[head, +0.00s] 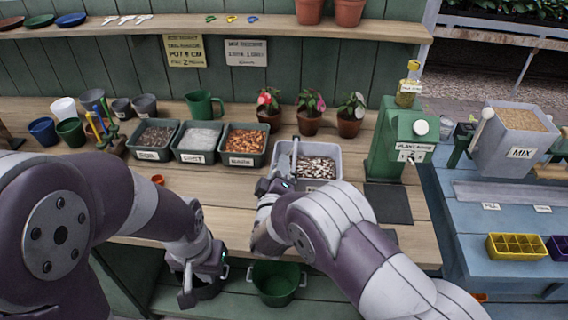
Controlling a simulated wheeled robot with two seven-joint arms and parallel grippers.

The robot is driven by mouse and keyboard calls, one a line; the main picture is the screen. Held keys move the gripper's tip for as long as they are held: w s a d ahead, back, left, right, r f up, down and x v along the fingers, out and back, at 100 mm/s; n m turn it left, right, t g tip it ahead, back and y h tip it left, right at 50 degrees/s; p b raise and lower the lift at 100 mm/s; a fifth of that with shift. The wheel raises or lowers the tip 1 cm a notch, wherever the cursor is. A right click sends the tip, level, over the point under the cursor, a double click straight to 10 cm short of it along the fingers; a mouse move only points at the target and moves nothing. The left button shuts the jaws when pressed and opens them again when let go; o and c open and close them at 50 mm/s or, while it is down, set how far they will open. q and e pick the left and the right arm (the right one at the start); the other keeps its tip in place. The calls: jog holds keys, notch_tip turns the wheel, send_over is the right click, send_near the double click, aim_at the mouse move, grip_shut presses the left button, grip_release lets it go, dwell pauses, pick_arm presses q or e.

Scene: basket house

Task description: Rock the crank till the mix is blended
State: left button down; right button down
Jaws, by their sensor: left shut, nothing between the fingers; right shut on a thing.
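A grey box labelled MIX (500,155) stands on the blue bench at the right, holding tan granular mix (522,119). A lever with a pale knob (487,113), seemingly the crank, stands at its left side. My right gripper (276,182) is at the left edge of a grey tray of pebbly material (318,180), far left of the box. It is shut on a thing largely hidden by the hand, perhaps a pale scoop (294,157). My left gripper (204,282) is shut and empty, low in front of the wooden bench, left of a green bucket (276,284).
Several labelled trays (245,146) and three potted plants (309,119) line the wooden bench. A green dispenser (392,140) stands between the grey tray and the blue bench. A yellow cell tray (515,247) sits at the blue bench's front. Cups and tools crowd the left.

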jog(key=shift+a+f+n+p, duration=0.25)
jog(key=shift+f+n, duration=0.1)
jog(key=shift+n, duration=0.45)
jog(key=shift+a+f+n+p, duration=0.1)
jog(key=shift+a+f+n, duration=0.2)
jog(key=shift+n, duration=0.5)
jog(key=shift+a+f+n+p, duration=0.2)
jog(key=shift+f+n, duration=0.15)
jog(key=shift+n, duration=0.45)
jog(key=shift+w+r, duration=0.1)
jog(key=shift+r, duration=0.05)
jog(key=c, duration=0.9)
grip_release()
jog(key=shift+o, duration=0.6)
jog(key=s+b, duration=0.1)
jog(key=s, duration=1.2)
jog(key=shift+b, duration=0.3)
jog(key=shift+d, duration=0.1)
